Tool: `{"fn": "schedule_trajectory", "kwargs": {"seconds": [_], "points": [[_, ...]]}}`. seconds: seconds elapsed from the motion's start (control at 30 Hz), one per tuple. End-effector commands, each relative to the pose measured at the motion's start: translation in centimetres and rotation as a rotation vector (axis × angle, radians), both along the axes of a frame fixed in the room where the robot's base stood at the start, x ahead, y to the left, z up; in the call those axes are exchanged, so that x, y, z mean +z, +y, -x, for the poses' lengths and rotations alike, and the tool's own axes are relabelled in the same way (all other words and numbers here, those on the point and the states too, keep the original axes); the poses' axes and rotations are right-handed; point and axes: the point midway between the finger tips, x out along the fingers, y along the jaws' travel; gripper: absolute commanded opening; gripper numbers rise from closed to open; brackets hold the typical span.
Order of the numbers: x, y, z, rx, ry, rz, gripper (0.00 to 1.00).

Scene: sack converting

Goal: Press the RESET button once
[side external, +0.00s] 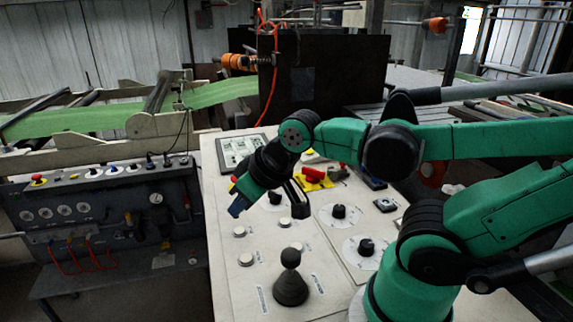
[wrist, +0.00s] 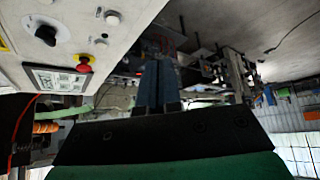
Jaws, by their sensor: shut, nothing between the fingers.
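The pale control panel (side external: 222,285) carries several round white push buttons near its left side. One is the upper left button (side external: 239,231), one the lower left button (side external: 246,259), one the upper right button (side external: 285,222). Their small labels are too blurred to read, so I cannot tell which is RESET. My gripper (side external: 236,208) is shut and empty, above the panel's left edge, apart from the buttons. In the wrist view its blue fingers (wrist: 158,85) are together, with a white button (wrist: 113,18) up and to the left.
A black joystick (side external: 290,282) stands up from the panel near the buttons. Black rotary knobs (side external: 339,211), a red switch on yellow (side external: 315,175) and a display (side external: 240,152) are farther back or right. A grey valve console (side external: 100,215) stands left, across a gap.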

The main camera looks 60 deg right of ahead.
Motion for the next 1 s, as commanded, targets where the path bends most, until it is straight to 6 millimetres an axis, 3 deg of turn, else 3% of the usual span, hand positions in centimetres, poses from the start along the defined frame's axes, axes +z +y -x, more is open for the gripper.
{"fn": "schedule_trajectory", "kwargs": {"seconds": [0.57, 0.67, 1.0], "points": [[-0.2, -0.2, -0.1, -0.055, 0.023, -0.052, 0.0], [-0.6, -0.6, -0.3, -0.185, 0.081, -0.176, 0.0], [-2.3, -2.2, -1.6, -0.838, 0.398, -0.828, 0.0]]}}
